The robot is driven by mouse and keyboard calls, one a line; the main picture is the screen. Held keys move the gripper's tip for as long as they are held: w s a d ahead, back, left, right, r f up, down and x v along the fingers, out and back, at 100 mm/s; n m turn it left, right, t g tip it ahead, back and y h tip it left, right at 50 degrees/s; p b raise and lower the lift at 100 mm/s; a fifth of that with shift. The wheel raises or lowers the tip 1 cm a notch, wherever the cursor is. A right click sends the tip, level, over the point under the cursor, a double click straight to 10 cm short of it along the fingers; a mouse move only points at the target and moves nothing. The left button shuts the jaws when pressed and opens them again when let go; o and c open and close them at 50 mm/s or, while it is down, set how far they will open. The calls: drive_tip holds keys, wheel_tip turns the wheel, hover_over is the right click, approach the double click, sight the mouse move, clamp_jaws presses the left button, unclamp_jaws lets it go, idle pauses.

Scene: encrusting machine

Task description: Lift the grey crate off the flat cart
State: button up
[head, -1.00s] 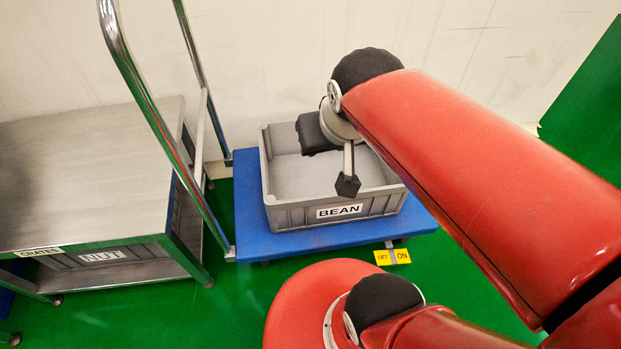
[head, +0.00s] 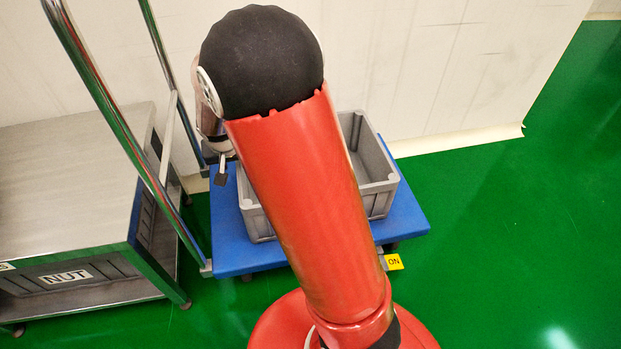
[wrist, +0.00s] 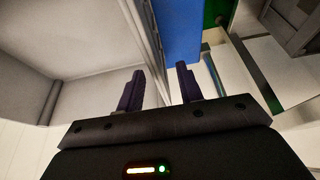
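The grey crate (head: 376,187) stands on the blue flat cart (head: 405,215) in the head view. My arm hides its middle and much of its front, including the label. My gripper (head: 220,178) is partly hidden behind my arm, near the crate's left side. In the wrist view my gripper (wrist: 160,88) has its two dark fingers apart, with no object clamped between them. The crate's pale grey wall (wrist: 85,35) fills the left there, and its edge runs toward the gap between the fingers. The blue cart (wrist: 182,30) shows beyond. I cannot tell the rim's depth between the fingers.
The cart's chrome handle (head: 120,125) rises left of the crate, close to my gripper. A pale wall is behind. Green floor (head: 500,230) is free on the right.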

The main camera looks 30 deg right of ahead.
sight(238, 163)
drive_tip(key=x, duration=0.3)
drive_tip(key=b+x, duration=0.1)
drive_tip(key=x, duration=0.1)
drive_tip(key=shift+d, duration=0.4)
drive_tip(key=shift+c, duration=0.3)
clamp_jaws()
idle(0.6)
